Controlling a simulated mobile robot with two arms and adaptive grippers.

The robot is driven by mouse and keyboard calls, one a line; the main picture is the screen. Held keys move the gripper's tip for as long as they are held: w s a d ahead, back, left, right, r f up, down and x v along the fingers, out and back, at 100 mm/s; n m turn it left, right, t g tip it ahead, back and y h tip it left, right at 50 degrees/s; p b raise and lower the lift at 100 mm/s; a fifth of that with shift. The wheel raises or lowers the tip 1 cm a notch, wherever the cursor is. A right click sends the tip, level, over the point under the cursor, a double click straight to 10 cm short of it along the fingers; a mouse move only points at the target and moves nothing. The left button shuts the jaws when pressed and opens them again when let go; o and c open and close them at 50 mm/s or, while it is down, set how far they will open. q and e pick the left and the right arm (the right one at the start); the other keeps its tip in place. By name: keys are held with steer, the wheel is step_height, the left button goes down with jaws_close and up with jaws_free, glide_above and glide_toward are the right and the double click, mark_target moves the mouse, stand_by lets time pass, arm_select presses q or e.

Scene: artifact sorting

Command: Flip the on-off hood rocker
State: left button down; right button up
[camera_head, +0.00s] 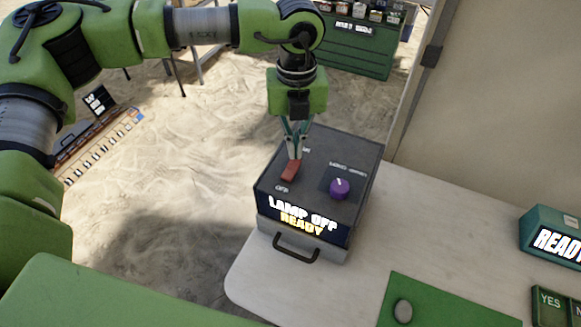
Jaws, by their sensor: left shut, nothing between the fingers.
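The red rocker (291,171) sits on the top left of a dark grey box, the hood (318,157), with an "OFF" label at its front end. The hood's front display (303,219) reads "LAMP OFF" and "READY". My left gripper (295,155) points down with its fingers shut and empty, right at the far end of the rocker. I cannot tell whether the fingertips touch it; they hide part of that end. A purple knob (340,188) is on the hood to the right of the rocker. My right gripper is not in view.
The hood stands on a pale table (400,235) near its left corner. A black handle (296,247) juts from its front. A green mat (450,310) with a grey stone (403,311) lies front right. A teal "READY" device (553,235) stands at the right. Sandy ground lies left.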

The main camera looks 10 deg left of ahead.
mark_target(295, 161)
arm_select(q)
steer(key=shift+f+b, duration=1.05)
steer(key=shift+f, duration=0.15)
stand_by(0.3)
steer(key=shift+r, duration=0.15)
steer(key=shift+r+p, duration=1.45)
steer(key=shift+r, duration=2)
steer(key=shift+f, duration=0.1)
